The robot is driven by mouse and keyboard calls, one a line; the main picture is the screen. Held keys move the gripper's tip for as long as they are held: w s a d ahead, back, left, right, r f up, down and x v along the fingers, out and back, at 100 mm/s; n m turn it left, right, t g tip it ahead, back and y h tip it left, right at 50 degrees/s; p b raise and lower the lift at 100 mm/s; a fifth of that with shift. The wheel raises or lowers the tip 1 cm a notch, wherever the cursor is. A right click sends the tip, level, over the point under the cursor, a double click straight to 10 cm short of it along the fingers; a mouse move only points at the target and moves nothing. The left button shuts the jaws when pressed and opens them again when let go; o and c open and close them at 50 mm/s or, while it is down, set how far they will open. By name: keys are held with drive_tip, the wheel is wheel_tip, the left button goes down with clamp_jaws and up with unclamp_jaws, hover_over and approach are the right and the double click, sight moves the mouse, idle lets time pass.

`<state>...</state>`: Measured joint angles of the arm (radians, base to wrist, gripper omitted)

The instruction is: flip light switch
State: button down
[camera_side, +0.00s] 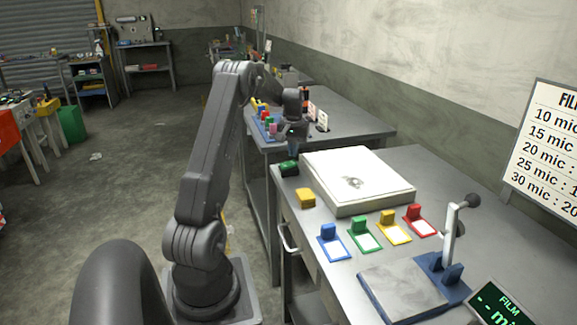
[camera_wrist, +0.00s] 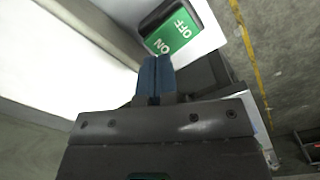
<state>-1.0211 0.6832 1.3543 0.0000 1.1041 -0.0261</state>
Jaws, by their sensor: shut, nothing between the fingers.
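The light switch (camera_side: 289,168) is a small dark unit with a green face at the far left corner of the near workbench. In the wrist view its green plate (camera_wrist: 174,32) shows the words OFF and ON, with ON nearer to me. Which way the switch is set cannot be told. My gripper (camera_side: 293,150) is just above the switch, pointing down. In the wrist view its blue fingers (camera_wrist: 155,70) are together and empty, with their tips close to the ON end of the plate. Whether they touch it cannot be told.
A large white slab (camera_side: 350,172) lies right beside the switch. A yellow block (camera_side: 306,198) sits in front. Several coloured blocks on cards, such as the blue one (camera_side: 330,236), and a lever press (camera_side: 452,235) stand nearer. A second bench (camera_side: 350,122) is behind.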

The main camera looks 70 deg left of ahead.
sight(293, 162)
drive_tip(key=shift+f, duration=1.55)
idle(0.6)
drive_tip(key=shift+r, duration=3.55)
drive_tip(key=w+d+r+m+t, duration=0.15)
drive_tip(key=d+r, duration=0.25)
drive_tip(key=d, duration=0.5)
drive_tip(key=w+d+r+m+y, duration=0.15)
drive_tip(key=d+r, duration=0.25)
drive_tip(key=d, duration=0.5)
drive_tip(key=w+d+r+m+t, duration=0.1)
drive_tip(key=d+r+m, duration=0.2)
drive_tip(key=d, duration=0.6)
drive_tip(key=s+d+f+m+t, duration=0.1)
drive_tip(key=s+d+m, duration=0.2)
drive_tip(key=s+d, duration=0.4)
drive_tip(key=s+d+m+t+h, duration=0.1)
drive_tip(key=s+d+m+t, duration=0.1)
drive_tip(key=s+d, duration=0.6)
drive_tip(key=d+m, duration=0.1)
drive_tip(key=d, duration=0.4)
drive_tip(key=shift+f, duration=0.4)
